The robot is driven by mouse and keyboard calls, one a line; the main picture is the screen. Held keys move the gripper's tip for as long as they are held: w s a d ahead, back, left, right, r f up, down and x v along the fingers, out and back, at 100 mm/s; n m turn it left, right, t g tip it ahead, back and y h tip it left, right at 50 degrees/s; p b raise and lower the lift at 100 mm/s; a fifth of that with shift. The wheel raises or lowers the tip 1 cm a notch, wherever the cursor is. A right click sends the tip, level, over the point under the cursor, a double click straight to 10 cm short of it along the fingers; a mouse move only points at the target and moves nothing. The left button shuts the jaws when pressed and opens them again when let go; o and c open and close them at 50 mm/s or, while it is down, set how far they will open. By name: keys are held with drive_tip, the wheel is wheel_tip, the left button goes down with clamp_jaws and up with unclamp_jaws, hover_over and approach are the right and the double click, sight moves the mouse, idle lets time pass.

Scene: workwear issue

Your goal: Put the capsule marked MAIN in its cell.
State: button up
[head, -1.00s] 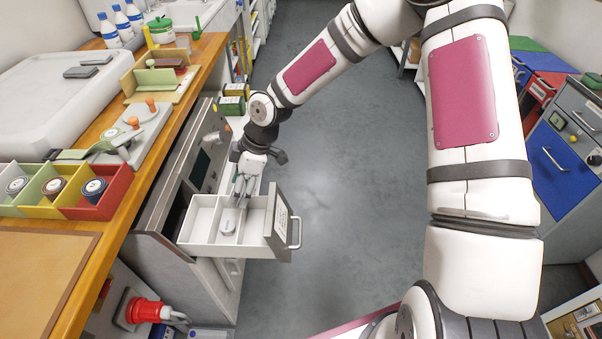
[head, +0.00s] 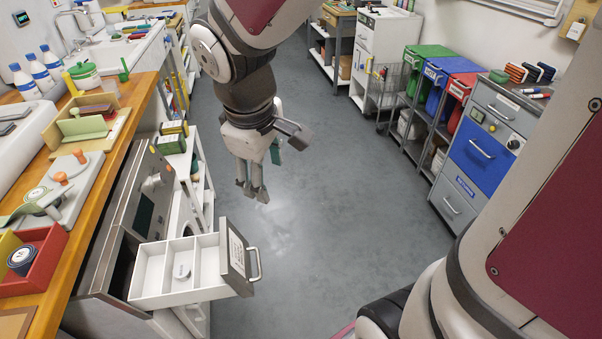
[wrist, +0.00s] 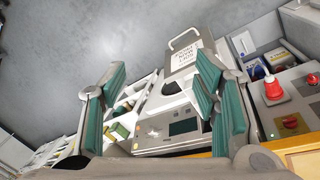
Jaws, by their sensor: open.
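The drawer has three cells, and the outer two look empty. My gripper (head: 272,165) is open and empty, above the floor beyond and right of the drawer, clear of it. In the wrist view its teal-padded fingers (wrist: 160,92) stand wide apart with nothing between them. The drawer's labelled front (wrist: 187,62) shows behind them, its text unreadable. A dark-lidded capsule (head: 22,260) sits in the red compartment (head: 52,262) on the bench.
The wooden bench (head: 112,130) runs along the left, with a grey fixture (head: 75,190) on it. Green and yellow boxes (head: 170,143) stand beyond the drawer. Coloured bins (head: 425,70) and a blue-fronted cabinet (head: 478,150) line the right. The floor (head: 330,210) between is clear.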

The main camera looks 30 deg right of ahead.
drive_tip(key=s+r+m+t+y, duration=0.1)
drive_tip(key=s+r+m, duration=0.2)
drive_tip(key=s, duration=0.4)
drive_tip(key=s+d+r+m, duration=0.1)
drive_tip(key=s+r+m, duration=0.2)
drive_tip(key=s, duration=0.4)
drive_tip(key=shift+r+m+t+y, duration=0.2)
drive_tip(key=shift+m+t+y, duration=0.2)
drive_tip(key=shift+r, duration=0.35)
